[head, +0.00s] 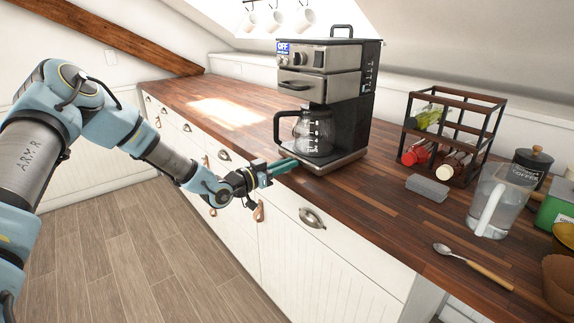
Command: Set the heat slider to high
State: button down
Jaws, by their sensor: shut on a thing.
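The coffee maker (345,100) stands upright on the wooden counter, black and steel, with a display reading OFF at its top left. Its glass carafe (315,135) sits on the base (345,163). My gripper (294,163) reaches in from the left, its teal fingers at the front left edge of the base. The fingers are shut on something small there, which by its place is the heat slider. The slider, its marks and its setting are hidden or too small to make out.
A bottle rack (455,130), a grey ridged block (427,188), a water pitcher (498,203), a coffee canister (532,162) and a spoon (470,265) are on the counter (370,215) to the right. The counter left of the coffee maker is clear. Mugs (275,20) hang above.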

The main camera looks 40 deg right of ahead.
jog(key=shift+s+f+b, duration=0.15)
jog(key=shift+s+b, duration=0.5)
jog(key=shift+s, duration=0.6)
jog(key=c, duration=0.8)
grip_release()
jog(key=shift+c, duration=0.2)
jog(key=shift+a, duration=0.1)
jog(key=a+b, duration=0.3)
jog(key=a, duration=0.7)
jog(key=shift+w+a, duration=0.35)
